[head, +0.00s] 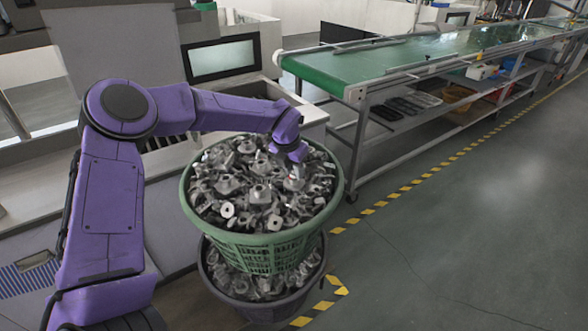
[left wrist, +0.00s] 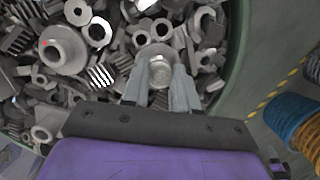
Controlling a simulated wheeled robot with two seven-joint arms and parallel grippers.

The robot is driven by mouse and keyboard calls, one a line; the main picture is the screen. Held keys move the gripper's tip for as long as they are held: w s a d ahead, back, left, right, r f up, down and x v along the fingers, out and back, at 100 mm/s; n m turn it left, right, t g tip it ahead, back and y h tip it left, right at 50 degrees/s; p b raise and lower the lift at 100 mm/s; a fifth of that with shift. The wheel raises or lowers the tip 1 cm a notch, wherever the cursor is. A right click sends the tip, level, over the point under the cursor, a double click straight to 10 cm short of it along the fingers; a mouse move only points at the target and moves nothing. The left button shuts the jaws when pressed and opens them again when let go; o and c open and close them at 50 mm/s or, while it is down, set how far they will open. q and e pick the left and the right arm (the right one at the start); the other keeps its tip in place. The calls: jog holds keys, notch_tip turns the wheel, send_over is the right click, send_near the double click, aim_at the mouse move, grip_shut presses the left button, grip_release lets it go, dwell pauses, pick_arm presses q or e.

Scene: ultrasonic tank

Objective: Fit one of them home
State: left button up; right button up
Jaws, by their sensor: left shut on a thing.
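A green basket (head: 190,203) is heaped with grey metal parts (head: 228,210) of mixed shapes: flanged pieces, rings and ribbed blocks. My left gripper (head: 296,171) reaches down into the right part of the heap. In the left wrist view, its two fingers (left wrist: 158,72) are shut on a round-ended grey metal part (left wrist: 160,76) among the other parts. Much of the held part's shape is hidden by the fingers. A larger flanged part (left wrist: 63,50) with a small red mark lies to the left in that view. My right gripper does not show.
A dark basket (head: 313,285) with more metal parts stands under the green one. A green conveyor (head: 370,62) runs along the back right, with trays on its lower shelf. A machine (head: 222,60) stands behind. Floor at right is clear beyond the striped tape.

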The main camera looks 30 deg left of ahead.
pick_arm(q)
jog(key=shift+s+f, duration=0.1)
jog(key=shift+f, duration=0.1)
jog(key=o, duration=1.1)
jog(key=shift+d, duration=0.1)
jog(key=shift+r, duration=0.25)
jog(key=b+v, duration=0.2)
jog(key=v, duration=0.8)
jog(key=shift+r, duration=0.15)
